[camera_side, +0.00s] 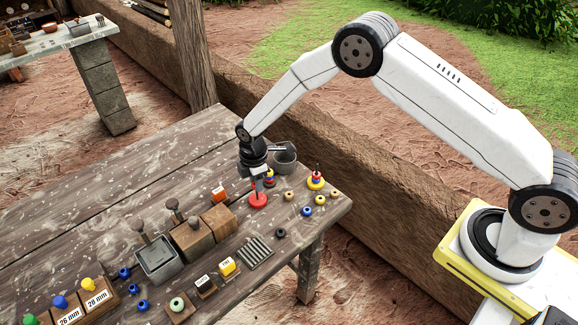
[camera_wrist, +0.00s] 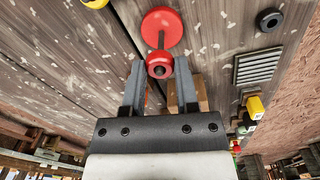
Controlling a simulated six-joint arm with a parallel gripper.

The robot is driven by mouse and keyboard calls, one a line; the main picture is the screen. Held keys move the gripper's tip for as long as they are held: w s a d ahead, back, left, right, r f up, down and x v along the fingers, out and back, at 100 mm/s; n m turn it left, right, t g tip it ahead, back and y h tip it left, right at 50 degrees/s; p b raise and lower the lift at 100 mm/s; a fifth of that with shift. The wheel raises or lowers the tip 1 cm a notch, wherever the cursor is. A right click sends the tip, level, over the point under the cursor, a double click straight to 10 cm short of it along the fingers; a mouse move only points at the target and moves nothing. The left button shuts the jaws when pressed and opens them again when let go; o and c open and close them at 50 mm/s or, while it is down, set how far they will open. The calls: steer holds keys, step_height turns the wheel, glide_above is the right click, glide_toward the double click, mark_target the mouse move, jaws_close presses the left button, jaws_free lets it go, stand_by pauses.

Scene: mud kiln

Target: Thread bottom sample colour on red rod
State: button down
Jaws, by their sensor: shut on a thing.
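My gripper (camera_side: 258,182) is above the red round base (camera_side: 258,201) on the table. In the wrist view my gripper (camera_wrist: 160,80) has its fingers either side of a red bead (camera_wrist: 160,62) with a dark centre hole. The dark rod (camera_wrist: 161,40) rises from the red base (camera_wrist: 162,18) and meets the bead. I cannot tell how far the rod passes into it. The bead is apart from the base. A stand with a yellow base (camera_side: 315,185) carries stacked coloured beads, red near its top. Another small stack (camera_side: 269,175) is partly hidden behind my gripper.
Loose beads lie to the right, including a blue one (camera_side: 306,211) and a dark one (camera_side: 281,233). A ribbed grey plate (camera_side: 255,253), wooden blocks (camera_side: 219,220) and a grey container (camera_side: 158,260) stand nearer the front.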

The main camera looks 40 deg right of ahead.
jaws_free()
stand_by(0.4)
stand_by(0.4)
steer(key=shift+r, duration=0.1)
steer(key=shift+r, duration=3.4)
steer(key=shift+r, duration=0.1)
